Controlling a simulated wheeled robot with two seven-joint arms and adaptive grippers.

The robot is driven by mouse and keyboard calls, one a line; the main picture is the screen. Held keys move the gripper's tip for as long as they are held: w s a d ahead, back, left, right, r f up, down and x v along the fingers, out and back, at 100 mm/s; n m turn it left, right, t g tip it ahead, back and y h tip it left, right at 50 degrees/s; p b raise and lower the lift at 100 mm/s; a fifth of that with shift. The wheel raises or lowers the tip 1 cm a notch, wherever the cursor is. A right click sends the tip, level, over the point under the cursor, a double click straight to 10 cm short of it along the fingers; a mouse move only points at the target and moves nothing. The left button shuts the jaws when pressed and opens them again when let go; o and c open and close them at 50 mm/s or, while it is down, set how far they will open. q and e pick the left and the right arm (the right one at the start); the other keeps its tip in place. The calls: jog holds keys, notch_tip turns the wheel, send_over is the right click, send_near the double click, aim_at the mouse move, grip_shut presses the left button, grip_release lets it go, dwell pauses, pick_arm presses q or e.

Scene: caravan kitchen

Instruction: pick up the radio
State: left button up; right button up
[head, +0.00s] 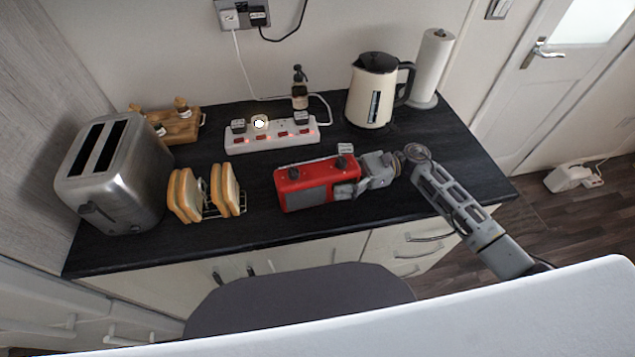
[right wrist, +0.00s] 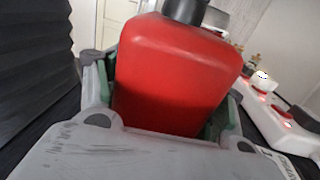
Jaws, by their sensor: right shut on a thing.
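The red radio (head: 305,184) with a grey front and dark knobs is on or just above the black worktop, in front of the power strip. I cannot tell whether it touches the worktop. My right gripper (head: 349,177) comes from the right and is shut on the radio's right end. In the right wrist view the red end of the radio (right wrist: 175,75) fills the space between the fingers of my right gripper (right wrist: 165,110), with a dark knob at its top. My left gripper is not in view.
A white power strip (head: 270,134) lies behind the radio. A toast rack with bread (head: 205,192) and a steel toaster (head: 118,170) stand left. A cream kettle (head: 370,92), a dark bottle (head: 299,90) and a paper roll (head: 432,65) stand at the back.

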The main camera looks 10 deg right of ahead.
jog(key=c, duration=0.4)
jog(key=shift+r, duration=0.3)
jog(key=shift+c, duration=0.2)
jog(key=shift+r, duration=0.9)
notch_tip(320, 180, up, 9)
jog(key=shift+f+b, duration=0.1)
jog(key=shift+b, duration=0.7)
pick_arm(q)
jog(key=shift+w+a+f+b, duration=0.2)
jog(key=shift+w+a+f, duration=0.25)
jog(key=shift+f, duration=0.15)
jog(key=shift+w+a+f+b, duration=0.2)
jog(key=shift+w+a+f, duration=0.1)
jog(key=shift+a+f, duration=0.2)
pick_arm(e)
notch_tip(320, 180, up, 7)
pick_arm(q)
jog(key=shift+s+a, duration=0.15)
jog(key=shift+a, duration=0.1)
